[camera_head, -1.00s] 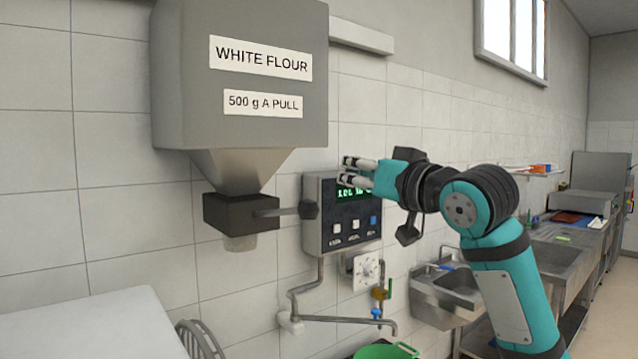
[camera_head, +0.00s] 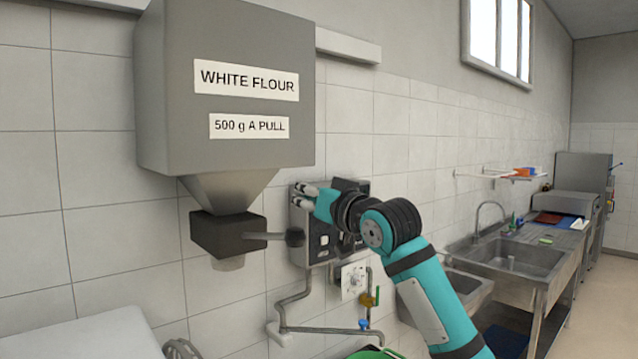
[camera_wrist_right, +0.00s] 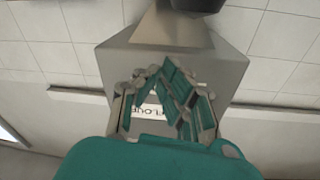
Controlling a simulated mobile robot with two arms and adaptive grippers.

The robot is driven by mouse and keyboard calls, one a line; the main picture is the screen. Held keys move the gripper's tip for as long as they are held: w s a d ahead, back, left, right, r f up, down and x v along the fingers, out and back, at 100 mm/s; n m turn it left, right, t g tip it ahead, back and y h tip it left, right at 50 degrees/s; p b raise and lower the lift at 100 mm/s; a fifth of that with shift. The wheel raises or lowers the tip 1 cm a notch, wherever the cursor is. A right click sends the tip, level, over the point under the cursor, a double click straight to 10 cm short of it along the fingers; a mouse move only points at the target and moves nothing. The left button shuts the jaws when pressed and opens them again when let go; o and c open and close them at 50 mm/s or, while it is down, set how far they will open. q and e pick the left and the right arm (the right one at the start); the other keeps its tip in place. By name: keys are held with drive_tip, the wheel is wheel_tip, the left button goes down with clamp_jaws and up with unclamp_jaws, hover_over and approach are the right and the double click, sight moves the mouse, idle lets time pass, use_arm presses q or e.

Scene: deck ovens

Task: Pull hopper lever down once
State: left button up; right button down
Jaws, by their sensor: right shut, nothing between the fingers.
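The flour hopper (camera_head: 235,150) is a grey box on the wall with a cone and a dark outlet block (camera_head: 222,235) below. Its lever (camera_head: 268,236) sticks out to the right of that block, roughly level, ending in a dark knob (camera_head: 294,237). My right gripper (camera_head: 302,195) is shut and empty. In the head view it appears just above the knob, with a visible gap, in front of the control box. In the right wrist view my right gripper's fingers (camera_wrist_right: 165,100) cover part of the hopper (camera_wrist_right: 231,70); no lever can be made out there.
A grey control box (camera_head: 318,250) is partly hidden behind my right arm. Pipes (camera_head: 305,328), a white dial (camera_head: 353,281) and a green container (camera_head: 375,353) are below. A steel sink (camera_head: 515,257) stands to the right. A pale surface (camera_head: 85,335) lies at lower left.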

drive_tip(key=shift+s+d+f+p, duration=0.1)
drive_tip(key=shift+s+f+p, duration=0.25)
drive_tip(key=shift+f, duration=0.55)
drive_tip(key=shift+s+f+p, duration=0.25)
drive_tip(key=shift+s+f, duration=0.2)
drive_tip(key=shift+f, duration=0.4)
drive_tip(key=shift+f, duration=0.1)
